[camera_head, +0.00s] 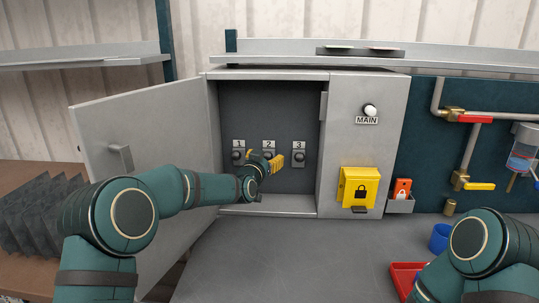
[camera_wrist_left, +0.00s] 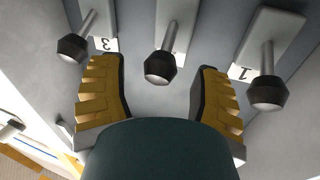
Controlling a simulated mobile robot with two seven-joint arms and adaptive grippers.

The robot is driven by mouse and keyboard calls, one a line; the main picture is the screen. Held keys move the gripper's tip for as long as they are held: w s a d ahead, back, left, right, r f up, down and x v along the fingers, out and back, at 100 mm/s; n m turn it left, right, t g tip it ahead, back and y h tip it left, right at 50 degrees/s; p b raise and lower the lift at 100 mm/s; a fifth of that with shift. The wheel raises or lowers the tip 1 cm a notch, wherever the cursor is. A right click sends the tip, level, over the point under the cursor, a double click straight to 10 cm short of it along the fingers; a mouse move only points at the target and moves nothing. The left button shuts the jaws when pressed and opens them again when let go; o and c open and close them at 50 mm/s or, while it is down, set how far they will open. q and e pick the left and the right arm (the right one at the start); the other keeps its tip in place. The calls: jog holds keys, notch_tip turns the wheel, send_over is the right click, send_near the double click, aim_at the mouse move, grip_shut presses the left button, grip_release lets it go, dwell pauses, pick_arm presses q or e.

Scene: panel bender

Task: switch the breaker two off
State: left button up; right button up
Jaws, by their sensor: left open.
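The open grey cabinet (camera_head: 267,108) holds three breaker levers in a row, labelled 1, 2 and 3. Breaker two's black-knobbed lever (camera_wrist_left: 160,65) is in the middle in the left wrist view, between breaker three (camera_wrist_left: 74,46) and breaker one (camera_wrist_left: 266,90). My right gripper is out of view.
The cabinet door (camera_head: 150,125) stands open at left. A red tray (camera_head: 404,275) and blue cup (camera_head: 440,237) stand at right. The bench (camera_head: 290,260) in front is clear.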

aim_at(270, 154)
pick_arm(q)
jog(key=shift+x, duration=1.75)
grip_shut()
jog(key=shift+f, duration=0.1)
